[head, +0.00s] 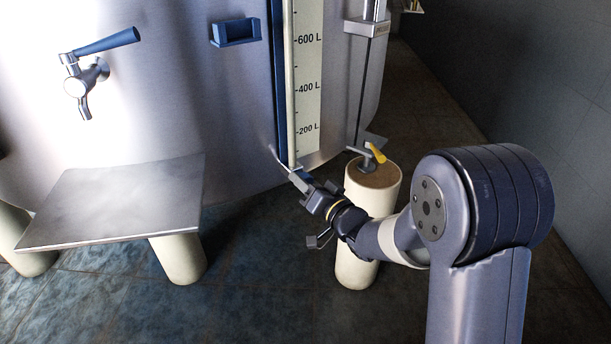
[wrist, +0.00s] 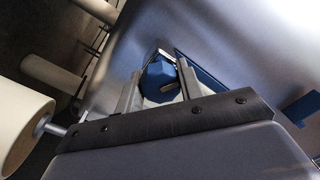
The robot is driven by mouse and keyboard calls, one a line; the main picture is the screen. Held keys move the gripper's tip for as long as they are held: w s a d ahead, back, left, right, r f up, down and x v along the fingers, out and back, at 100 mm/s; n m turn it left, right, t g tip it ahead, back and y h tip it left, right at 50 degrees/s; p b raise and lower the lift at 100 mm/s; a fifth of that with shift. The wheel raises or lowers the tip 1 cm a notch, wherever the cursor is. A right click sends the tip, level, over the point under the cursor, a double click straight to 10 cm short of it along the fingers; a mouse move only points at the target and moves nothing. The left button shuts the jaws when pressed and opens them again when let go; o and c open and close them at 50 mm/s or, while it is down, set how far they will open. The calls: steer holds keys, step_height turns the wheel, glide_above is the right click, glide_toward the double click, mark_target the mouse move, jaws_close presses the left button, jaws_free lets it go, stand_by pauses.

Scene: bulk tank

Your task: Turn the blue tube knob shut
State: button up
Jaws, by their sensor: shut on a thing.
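The blue tube knob (wrist: 159,82) shows in the wrist view as a faceted blue knob between the two fingers of my gripper (wrist: 161,72). The fingers are shut on it, one on each side. In the head view my gripper (head: 289,172) is at the foot of the blue tube (head: 279,80) beside the level scale, low on the tank's front. The knob is mostly hidden there by my gripper, and I cannot tell its turn angle.
A white level scale (head: 305,75) runs up the steel tank (head: 180,110). A tap with a blue lever (head: 107,41) and a metal shelf (head: 120,200) are at left. A cream leg (head: 360,245) with a yellow-handled valve (head: 376,153) stands close right of my gripper.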

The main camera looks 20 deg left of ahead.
steer(key=m+p, duration=0.3)
steer(key=m, duration=0.3)
steer(key=shift+r+m, duration=0.15)
steer(key=shift+m, duration=0.15)
steer(key=m+p, duration=0.2)
steer(key=m, duration=0.3)
steer(key=shift+m, duration=0.4)
steer(key=shift+t, duration=0.3)
steer(key=shift+m, duration=0.3)
steer(key=o, duration=1)
steer(key=p+v, duration=0.1)
steer(key=v, duration=0.9)
steer(key=shift+s+d, duration=0.3)
